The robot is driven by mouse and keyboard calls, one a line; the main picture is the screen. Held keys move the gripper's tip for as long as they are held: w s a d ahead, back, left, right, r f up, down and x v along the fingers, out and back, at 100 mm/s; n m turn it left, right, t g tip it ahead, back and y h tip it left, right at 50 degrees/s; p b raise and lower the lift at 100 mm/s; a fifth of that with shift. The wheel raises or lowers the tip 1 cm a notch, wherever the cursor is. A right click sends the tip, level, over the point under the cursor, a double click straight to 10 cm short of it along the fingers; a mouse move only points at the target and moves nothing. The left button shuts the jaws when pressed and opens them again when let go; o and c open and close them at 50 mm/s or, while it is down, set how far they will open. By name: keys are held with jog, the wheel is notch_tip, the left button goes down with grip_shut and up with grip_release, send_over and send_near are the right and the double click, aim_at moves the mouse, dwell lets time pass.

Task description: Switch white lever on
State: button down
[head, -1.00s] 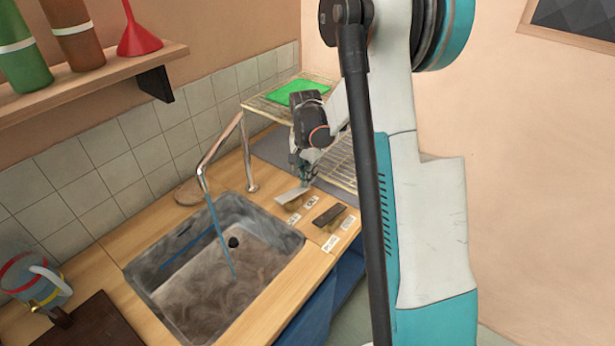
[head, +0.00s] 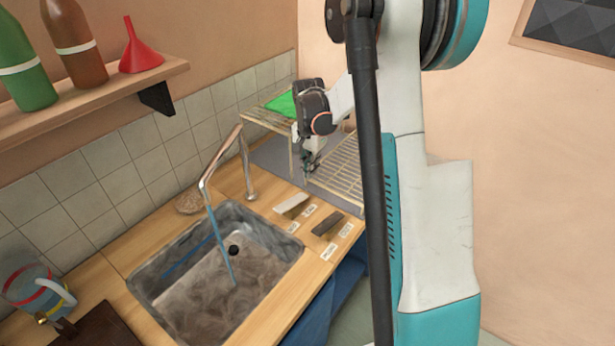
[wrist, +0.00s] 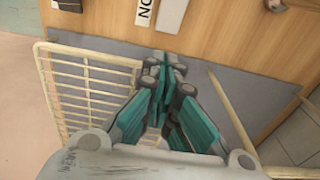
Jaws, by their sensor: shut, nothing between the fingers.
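The white lever (head: 291,204) is a short pale bar on the wooden counter, just right of the sink. It also shows in the wrist view (wrist: 172,14), cut off by the top edge, beside a white label (wrist: 145,11) reading "ON". My gripper (head: 307,176) is shut and empty. It is above the grey mat, behind the lever and apart from it. In the wrist view its closed fingertips (wrist: 164,60) point toward the lever across a gap.
A dark lever (head: 327,223) with labels lies in front of the white one. The sink (head: 190,285) and its faucet (head: 222,165) are to the left. A wire rack (head: 340,172) and a raised rack with a green cloth (head: 281,104) stand close around my gripper.

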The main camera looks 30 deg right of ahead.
notch_tip(320, 180, up, 8)
jog(key=w+d+p, duration=0.1)
jog(key=d, duration=0.1)
jog(key=shift+d+f+p, duration=0.2)
jog(key=shift+p, duration=0.2)
